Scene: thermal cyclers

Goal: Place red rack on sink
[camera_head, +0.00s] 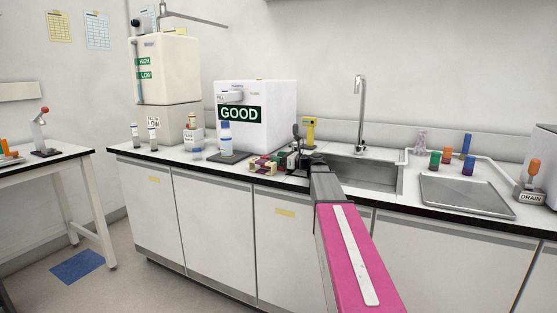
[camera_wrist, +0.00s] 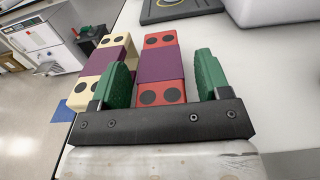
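The red rack (camera_wrist: 161,69) is a long red block with a purple middle band and dark round spots on its ends. In the wrist view it lies between the green-padded fingers of my gripper (camera_wrist: 163,80). My gripper is open, with gaps visible beside the rack. In the head view my gripper (camera_head: 291,158) is low at the counter, left of the sink, and the racks beside it are small and partly hidden. The sink (camera_head: 365,173) is a sunken basin under a tall faucet; my arm hides part of its left end.
A cream rack (camera_wrist: 103,60) with a purple band lies just left of the red one. In the head view, a white GOOD-labelled box (camera_head: 270,112), a blue-capped bottle (camera_head: 225,139) and a yellow item (camera_head: 309,131) stand nearby. A metal tray (camera_head: 466,196) lies right of the sink.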

